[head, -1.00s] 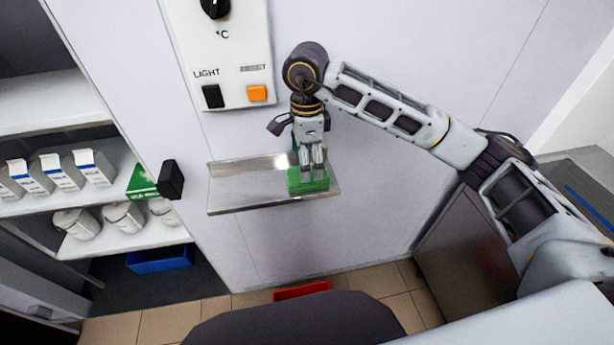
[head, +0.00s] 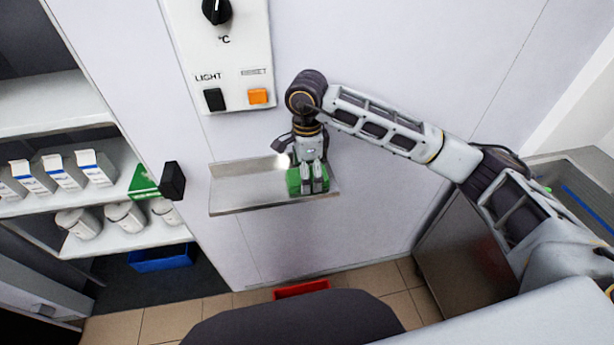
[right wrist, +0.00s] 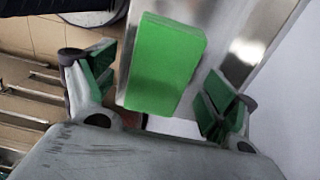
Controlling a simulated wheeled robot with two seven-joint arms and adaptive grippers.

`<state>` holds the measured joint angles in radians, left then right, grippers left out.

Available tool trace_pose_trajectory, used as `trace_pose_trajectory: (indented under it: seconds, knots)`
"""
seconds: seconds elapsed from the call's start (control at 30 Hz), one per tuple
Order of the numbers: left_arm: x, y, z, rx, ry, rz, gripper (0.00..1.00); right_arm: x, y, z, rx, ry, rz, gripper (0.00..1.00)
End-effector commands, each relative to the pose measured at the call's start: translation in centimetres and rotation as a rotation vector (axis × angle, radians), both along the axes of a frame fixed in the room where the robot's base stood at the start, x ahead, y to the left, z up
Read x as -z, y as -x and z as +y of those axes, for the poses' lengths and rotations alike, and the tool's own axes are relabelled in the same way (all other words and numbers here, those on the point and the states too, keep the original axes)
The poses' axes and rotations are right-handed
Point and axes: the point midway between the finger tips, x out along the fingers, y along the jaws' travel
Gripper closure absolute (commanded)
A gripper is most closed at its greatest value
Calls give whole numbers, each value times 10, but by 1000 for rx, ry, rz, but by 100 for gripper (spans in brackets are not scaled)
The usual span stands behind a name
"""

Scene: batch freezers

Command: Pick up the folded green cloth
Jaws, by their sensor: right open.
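The folded green cloth (head: 293,181) lies on the right part of the metal wall shelf (head: 240,190). It looks like a thick green block in the right wrist view (right wrist: 165,62). My right gripper (head: 313,188) is over the cloth, pointing down, and hides part of it. In the right wrist view its open fingers (right wrist: 158,92), with green inner pads, stand on either side of the cloth, with gaps visible. I cannot tell whether either finger touches it. My left gripper is not in view.
A control panel (head: 235,50) with a knob and switches is on the wall above the shelf. A black handle (head: 172,181) sticks out left of the shelf. Open shelves with cartons (head: 65,172) and white tubs (head: 125,217) are at the left. A red container (head: 301,289) is on the floor.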

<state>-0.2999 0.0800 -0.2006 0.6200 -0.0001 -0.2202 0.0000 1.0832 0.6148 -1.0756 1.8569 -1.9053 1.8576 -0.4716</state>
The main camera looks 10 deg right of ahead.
Motion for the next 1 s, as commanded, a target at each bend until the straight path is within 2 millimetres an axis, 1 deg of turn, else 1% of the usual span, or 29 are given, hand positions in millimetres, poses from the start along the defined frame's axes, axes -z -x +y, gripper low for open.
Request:
trace_pose_trajectory:
  seconds: [0.1,0.2,0.63,0.67,1.0]
  knots:
    - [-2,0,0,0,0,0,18,7,0,0,0,0,-1,14]
    - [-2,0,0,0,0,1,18,10,0,0,-1,0,0,14]
    - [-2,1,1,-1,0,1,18,10,0,0,0,0,-1,14]
    - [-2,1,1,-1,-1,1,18,10,0,0,0,0,-1,17]
    - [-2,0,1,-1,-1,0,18,10,0,0,0,0,-1,61]
